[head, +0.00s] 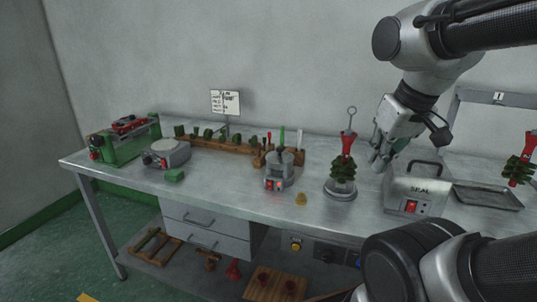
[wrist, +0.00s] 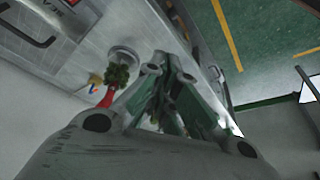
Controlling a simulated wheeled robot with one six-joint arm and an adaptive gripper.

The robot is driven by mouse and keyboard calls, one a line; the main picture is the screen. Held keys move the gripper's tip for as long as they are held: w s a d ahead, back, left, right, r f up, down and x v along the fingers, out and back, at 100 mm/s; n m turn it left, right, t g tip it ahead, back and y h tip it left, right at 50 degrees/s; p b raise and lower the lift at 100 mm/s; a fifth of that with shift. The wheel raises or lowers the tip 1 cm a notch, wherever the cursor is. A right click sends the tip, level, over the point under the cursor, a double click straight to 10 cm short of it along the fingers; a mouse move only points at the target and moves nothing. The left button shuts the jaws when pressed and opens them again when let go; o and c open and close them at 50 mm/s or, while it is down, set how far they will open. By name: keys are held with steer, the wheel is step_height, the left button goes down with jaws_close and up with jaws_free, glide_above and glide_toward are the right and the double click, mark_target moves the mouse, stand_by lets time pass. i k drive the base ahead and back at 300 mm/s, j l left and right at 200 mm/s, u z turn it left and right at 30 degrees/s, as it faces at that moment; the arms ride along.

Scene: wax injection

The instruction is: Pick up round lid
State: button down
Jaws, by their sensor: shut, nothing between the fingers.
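I cannot pick out a round lid with certainty. The likeliest is the grey top of the small round pot (head: 280,158) at the middle of the bench in the head view. My gripper (head: 377,160) is shut and empty, pointing down above the bench, well to the right of that pot. It hangs between the green wax tree (head: 343,170) on its round base and the SEAL box (head: 415,188). In the wrist view my closed fingers (wrist: 172,75) fill the middle and hide part of the bench. The wax tree (wrist: 118,75) shows just left of them there.
A metal tray (head: 488,196) lies right of the SEAL box. A round-topped device (head: 166,153) and a green machine (head: 122,143) stand at the left. A wooden rack (head: 225,146) runs along the back.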

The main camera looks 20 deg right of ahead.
mark_target(279, 157)
steer(key=j+z, duration=0.1)
steer(key=z, duration=0.3)
steer(key=i+j+z, duration=0.1)
steer(key=z, duration=0.3)
steer(key=j+z, duration=0.25)
steer(key=z, duration=0.15)
steer(key=j, duration=0.55)
steer(key=i+j, duration=0.15)
steer(key=j, duration=1)
steer(key=i, duration=0.05)
